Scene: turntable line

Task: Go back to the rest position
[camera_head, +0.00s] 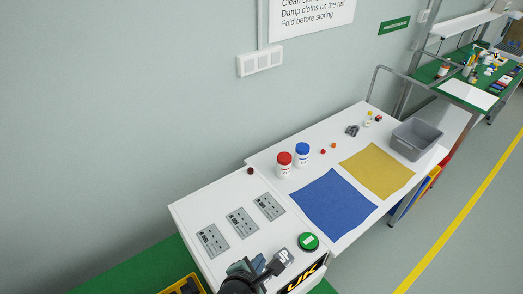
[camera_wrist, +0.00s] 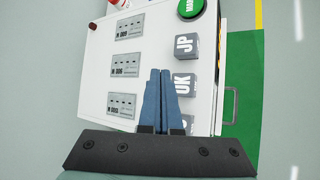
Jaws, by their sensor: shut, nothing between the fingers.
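My gripper (camera_wrist: 160,75) is shut and empty, its two blue fingers together in the wrist view.
Three grey plates (camera_head: 241,222) lie along the table. A green button (camera_head: 308,242), a blue cloth (camera_head: 333,205), a yellow cloth (camera_head: 377,170), a red-lidded jar (camera_head: 284,165), a blue-lidded jar (camera_head: 302,154) and a grey bin (camera_head: 415,140) stand further along. The wall (camera_head: 130,110) is behind.

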